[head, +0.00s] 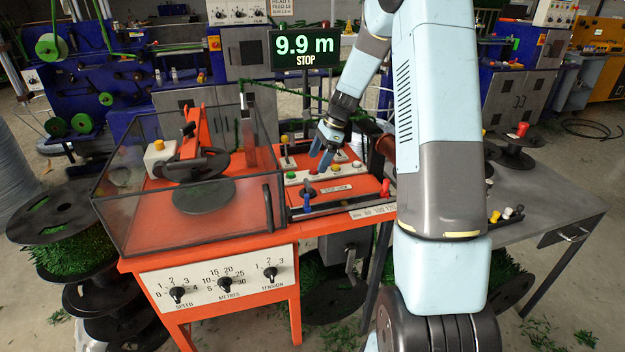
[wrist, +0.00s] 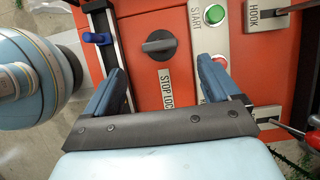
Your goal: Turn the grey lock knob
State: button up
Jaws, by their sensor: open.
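The grey lock knob (wrist: 160,44) is a round dark dial with a raised bar lying roughly left to right. It sits on the orange panel above the "STOP LOCK" plate (wrist: 166,89) in the wrist view. In the head view the knob (head: 309,187) is small, at the panel's front left. My gripper (wrist: 163,68) is open and empty. Its two blue fingers stand apart, one on each side of the knob's column, with the knob ahead of their tips and not touched. In the head view my gripper (head: 323,150) hangs above the button strip, pointing down.
A strip with a green START button (wrist: 215,14) and a red button (wrist: 219,61) lies right of the knob. A blue slider handle (wrist: 97,38) is on a rail to its left. A clear-walled box (head: 125,215) stands left. The display (head: 304,47) reads 9.9 m, STOP.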

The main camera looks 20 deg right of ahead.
aim_at(308, 182)
jog(key=x, duration=0.8)
jog(key=shift+a+f, duration=0.1)
jog(key=shift+f, duration=0.2)
jog(key=shift+c, duration=0.4)
